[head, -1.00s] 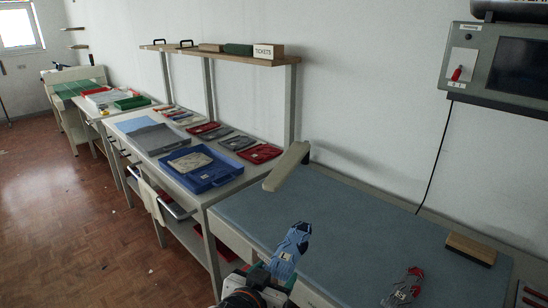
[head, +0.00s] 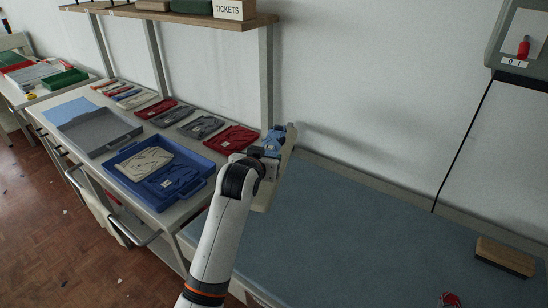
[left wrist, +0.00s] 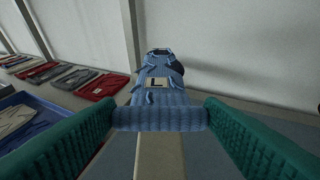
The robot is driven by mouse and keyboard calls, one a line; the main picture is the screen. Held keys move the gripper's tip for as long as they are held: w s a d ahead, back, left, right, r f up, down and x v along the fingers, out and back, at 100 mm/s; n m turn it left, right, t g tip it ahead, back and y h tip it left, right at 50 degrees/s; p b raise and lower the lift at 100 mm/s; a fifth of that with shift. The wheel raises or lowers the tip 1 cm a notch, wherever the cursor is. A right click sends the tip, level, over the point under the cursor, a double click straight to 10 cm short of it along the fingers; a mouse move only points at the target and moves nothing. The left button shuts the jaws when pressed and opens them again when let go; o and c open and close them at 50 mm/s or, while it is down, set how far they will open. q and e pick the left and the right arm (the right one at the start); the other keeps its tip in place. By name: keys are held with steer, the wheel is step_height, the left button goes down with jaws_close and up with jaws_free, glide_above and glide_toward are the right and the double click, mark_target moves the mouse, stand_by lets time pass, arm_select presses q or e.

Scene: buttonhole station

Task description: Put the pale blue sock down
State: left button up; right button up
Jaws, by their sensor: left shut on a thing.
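The pale blue sock (head: 274,141) is in my left gripper (head: 266,152), over the beige padded arm (head: 264,200) at the left end of the blue-grey bench. In the left wrist view the green fingers (left wrist: 160,116) are shut on the knitted band of the sock (left wrist: 160,84). My right gripper is not in view.
The blue tray (head: 206,188) on the side table holds a cream piece (head: 145,163) and a blue piece (head: 172,180). Red and grey flat packs lie behind it. The bench top (head: 370,225) is mostly clear, with a wooden block (head: 504,257) and a red item (head: 450,299) at right.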

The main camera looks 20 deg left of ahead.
arm_select(q)
steer(key=shift+w+d+r, duration=0.1)
steer(key=shift+w+r, duration=0.8)
steer(key=shift+r, duration=0.2)
steer(key=shift+w+f, duration=0.15)
steer(key=shift+f, duration=0.35)
steer(key=f, duration=0.2)
steer(key=f+p, duration=0.1)
steer(key=shift+w+f, duration=0.2)
steer(key=shift+w, duration=0.05)
steer(key=shift+a+f, duration=0.2)
steer(key=shift+f, duration=0.75)
step_height(320, 180, down, 3)
steer(key=shift+f+p, duration=0.1)
steer(key=shift+p, duration=0.45)
steer(key=shift+f, duration=0.4)
steer(key=o, duration=0.9)
steer(key=shift+o, duration=0.2)
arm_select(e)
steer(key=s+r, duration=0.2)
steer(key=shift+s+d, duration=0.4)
